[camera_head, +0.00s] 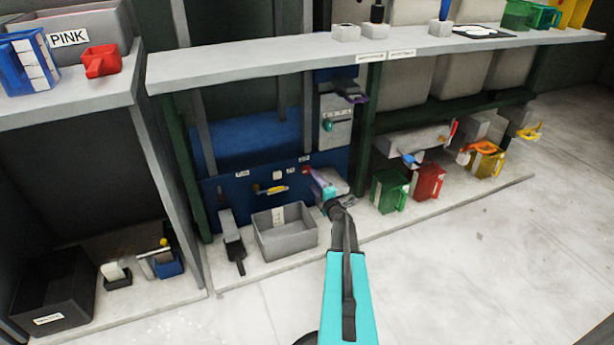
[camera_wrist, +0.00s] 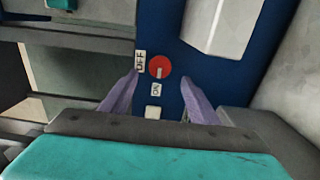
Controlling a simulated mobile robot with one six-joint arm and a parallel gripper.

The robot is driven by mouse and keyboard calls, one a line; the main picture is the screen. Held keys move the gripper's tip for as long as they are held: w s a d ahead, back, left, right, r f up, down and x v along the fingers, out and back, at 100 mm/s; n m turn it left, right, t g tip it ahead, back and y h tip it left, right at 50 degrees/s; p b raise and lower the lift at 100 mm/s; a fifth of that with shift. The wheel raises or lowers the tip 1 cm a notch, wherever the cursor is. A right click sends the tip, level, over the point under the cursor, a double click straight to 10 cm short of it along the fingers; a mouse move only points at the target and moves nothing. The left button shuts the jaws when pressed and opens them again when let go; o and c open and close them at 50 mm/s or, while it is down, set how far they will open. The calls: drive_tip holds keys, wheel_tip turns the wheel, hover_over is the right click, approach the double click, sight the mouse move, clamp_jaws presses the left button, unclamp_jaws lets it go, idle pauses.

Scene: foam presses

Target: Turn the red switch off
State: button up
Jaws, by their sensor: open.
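The red switch (camera_wrist: 160,67) is a round red knob on a blue panel (camera_wrist: 178,28) in the wrist view. A pale bar on the knob points down toward the "ON" label (camera_wrist: 156,89). The "OFF" label (camera_wrist: 141,62) is at the knob's left. My gripper (camera_wrist: 158,88) is open, with its purple fingers apart and the switch framed between and just beyond their tips. I see no contact.
A grey box (camera_wrist: 220,22) juts from the panel near the switch. Below the panel are a grey bin (camera_head: 285,243) and a black-handled tool (camera_head: 234,245). A yellow handle (camera_head: 271,189) is on the panel's left. Green (camera_head: 388,193) and red (camera_head: 428,183) containers stand at the right.

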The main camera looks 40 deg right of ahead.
sight(307, 171)
drive_tip(key=b+x, duration=0.1)
drive_tip(key=x, duration=0.5)
drive_tip(key=shift+w+f+b, duration=0.1)
drive_tip(key=shift+w+b, duration=0.1)
drive_tip(key=shift+b, duration=0.2)
drive_tip(key=shift+w+d, duration=0.25)
drive_tip(key=shift+w, duration=0.25)
drive_tip(key=c, duration=0.9)
drive_tip(key=shift+s+a, duration=0.1)
drive_tip(key=shift+a, duration=0.1)
drive_tip(key=shift+c, duration=0.6)
drive_tip(key=shift+d, duration=0.15)
